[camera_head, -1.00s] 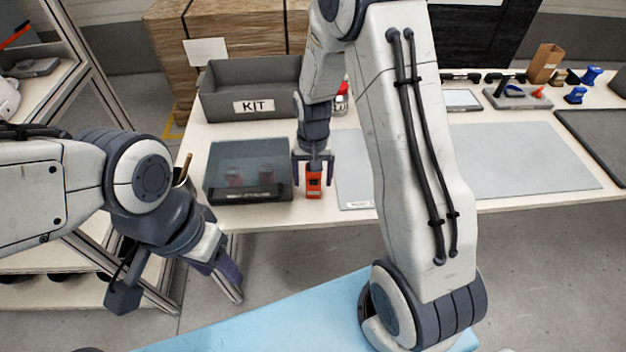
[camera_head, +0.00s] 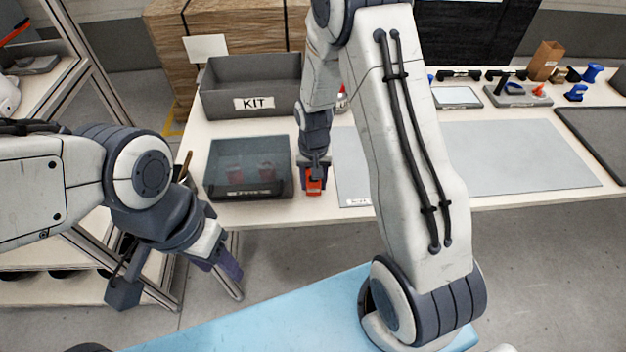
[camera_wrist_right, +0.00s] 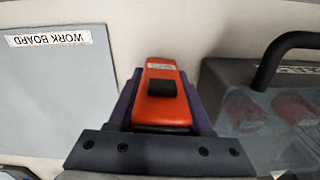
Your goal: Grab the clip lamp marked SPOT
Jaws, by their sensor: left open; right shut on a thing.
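An orange-red clip lamp (camera_head: 314,187) with a black square part stands at the front edge of the table, right of the smoky lidded box. It also shows in the right wrist view (camera_wrist_right: 160,112), where its small white label is too small to read. My right gripper (camera_head: 312,180) is shut on the lamp, with a finger on each side of it. The lamp appears at table level; I cannot tell if it is lifted. My left gripper (camera_head: 229,275) is open and empty, hanging low in front of the table on the left.
The lidded box (camera_head: 222,177) holds reddish things. A grey KIT bin (camera_head: 222,105) stands behind it. A grey work board (camera_head: 530,160) lies to the right. Small tools and blue parts (camera_head: 592,74) line the back right. A shelf rack stands at the left.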

